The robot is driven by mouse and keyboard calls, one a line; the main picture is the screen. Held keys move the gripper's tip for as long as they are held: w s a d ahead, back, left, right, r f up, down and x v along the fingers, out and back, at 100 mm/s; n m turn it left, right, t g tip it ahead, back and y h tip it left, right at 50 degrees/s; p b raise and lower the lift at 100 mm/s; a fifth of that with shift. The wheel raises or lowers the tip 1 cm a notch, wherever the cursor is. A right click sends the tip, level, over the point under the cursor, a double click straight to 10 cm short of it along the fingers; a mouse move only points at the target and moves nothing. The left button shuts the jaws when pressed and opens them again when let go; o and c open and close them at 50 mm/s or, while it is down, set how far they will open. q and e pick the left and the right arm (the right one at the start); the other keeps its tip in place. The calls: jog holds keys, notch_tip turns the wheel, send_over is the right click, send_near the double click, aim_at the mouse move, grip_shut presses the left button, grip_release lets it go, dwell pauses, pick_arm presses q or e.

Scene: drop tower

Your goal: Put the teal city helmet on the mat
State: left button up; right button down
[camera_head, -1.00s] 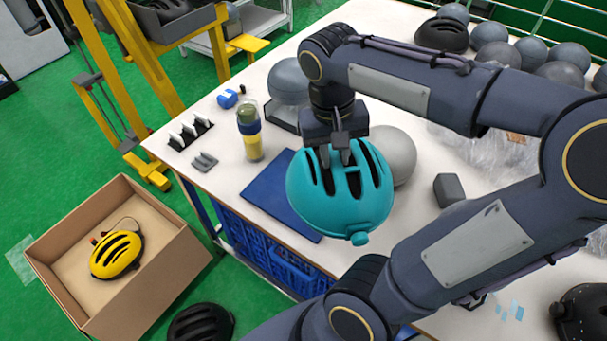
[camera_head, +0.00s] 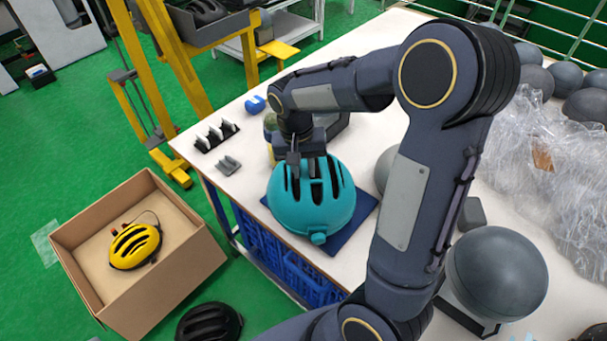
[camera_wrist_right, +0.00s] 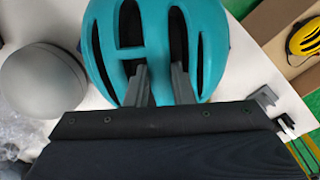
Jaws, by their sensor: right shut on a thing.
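The teal city helmet (camera_head: 312,203) is over the blue mat (camera_head: 357,222) near the table's front edge; I cannot tell whether it touches the mat. My right gripper (camera_head: 303,168) comes down from above and is shut on the helmet's shell by its vent slots. In the right wrist view the helmet (camera_wrist_right: 155,30) fills the top middle, with the right gripper's fingers (camera_wrist_right: 158,85) at its vents. The helmet hides most of the mat. My left gripper is not in view.
A cardboard box (camera_head: 190,265) with a yellow helmet (camera_head: 134,246) stands on the floor at left. A black helmet (camera_head: 208,323) lies near it. Small clips (camera_head: 215,137) and a blue item (camera_head: 255,104) lie on the table (camera_head: 215,175). A grey dome (camera_head: 497,273) and plastic wrap (camera_head: 545,165) are at right.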

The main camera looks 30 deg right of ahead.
jog(key=shift+f, duration=1.5)
jog(key=c, duration=1.3)
grip_release()
jog(key=shift+o, duration=0.2)
notch_tip(320, 180, up, 11)
jog(key=a, duration=0.1)
jog(key=s+a+n+t+y, duration=0.2)
jog(key=s+a+t, duration=0.1)
jog(key=s, duration=0.5)
jog(key=s+a+n+t+y, duration=0.2)
jog(key=s+a+t, duration=0.1)
jog(key=s, duration=0.6)
jog(key=shift+s+a+n+y, duration=0.3)
jog(key=shift+a+y, duration=0.1)
jog(key=shift+a, duration=0.15)
jog(key=shift+f, duration=0.1)
